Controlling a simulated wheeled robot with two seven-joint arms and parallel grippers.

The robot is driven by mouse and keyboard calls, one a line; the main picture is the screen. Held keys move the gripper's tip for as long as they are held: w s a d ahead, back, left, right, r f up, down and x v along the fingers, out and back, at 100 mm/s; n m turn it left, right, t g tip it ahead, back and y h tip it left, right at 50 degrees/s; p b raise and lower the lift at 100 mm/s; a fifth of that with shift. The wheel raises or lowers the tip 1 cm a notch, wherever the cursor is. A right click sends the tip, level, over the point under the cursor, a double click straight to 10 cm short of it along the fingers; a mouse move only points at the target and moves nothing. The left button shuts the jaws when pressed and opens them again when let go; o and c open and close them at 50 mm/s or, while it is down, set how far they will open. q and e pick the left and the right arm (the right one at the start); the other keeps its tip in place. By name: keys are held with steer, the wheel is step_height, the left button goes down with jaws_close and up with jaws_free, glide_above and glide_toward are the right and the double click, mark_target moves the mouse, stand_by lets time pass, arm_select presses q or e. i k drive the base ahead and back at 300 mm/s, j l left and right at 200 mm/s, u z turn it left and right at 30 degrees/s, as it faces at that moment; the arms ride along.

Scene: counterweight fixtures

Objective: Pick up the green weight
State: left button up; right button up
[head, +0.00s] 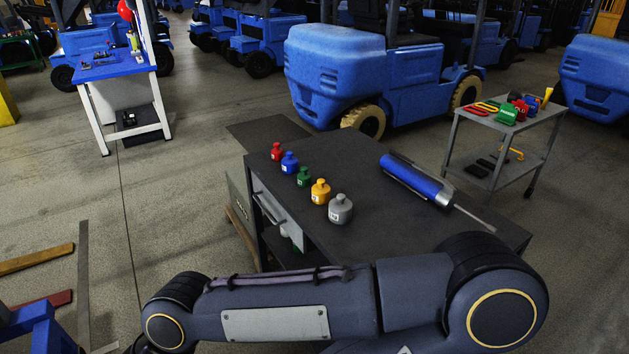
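The green weight (304,178) stands upright on the dark workbench (420,232), in the middle of a diagonal row of weights. A blue weight (289,163) and a red weight (277,152) stand behind it. A yellow-orange weight (320,192) and a grey weight (341,210) stand in front of it. Each weight has a narrower neck and a knob on top. One of my arms crosses the bottom of the view, in front of the bench. Neither gripper shows, and nothing is seen touching the green weight.
A blue and silver cylindrical tool (418,182) with a thin rod lies on the bench's right side. A grey cart (540,125) with tools stands at right. A blue-topped table (113,66) stands at back left. Blue forklifts (380,70) fill the background. Floor at left is mostly open.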

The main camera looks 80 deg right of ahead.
mark_target(304, 178)
steer(key=k+z, duration=0.1)
steer(key=z, duration=2.95)
steer(key=i+j+z, duration=0.25)
steer(key=z, duration=0.2)
steer(key=i+j+z, duration=0.15)
steer(key=j+z, duration=0.25)
steer(key=i+j, duration=0.15)
steer(key=j, duration=0.3)
steer(key=i+j+z, duration=0.15)
steer(key=j, duration=0.3)
steer(key=i+j, duration=0.15)
steer(key=j, duration=0.3)
steer(key=i+j+z, duration=0.15)
steer(key=j, duration=0.8)
steer(key=i+j+z, duration=0.15)
steer(key=j, duration=0.35)
steer(key=i+j, duration=0.1)
steer(key=j, duration=0.4)
steer(key=i+j, duration=0.1)
steer(key=j, duration=0.4)
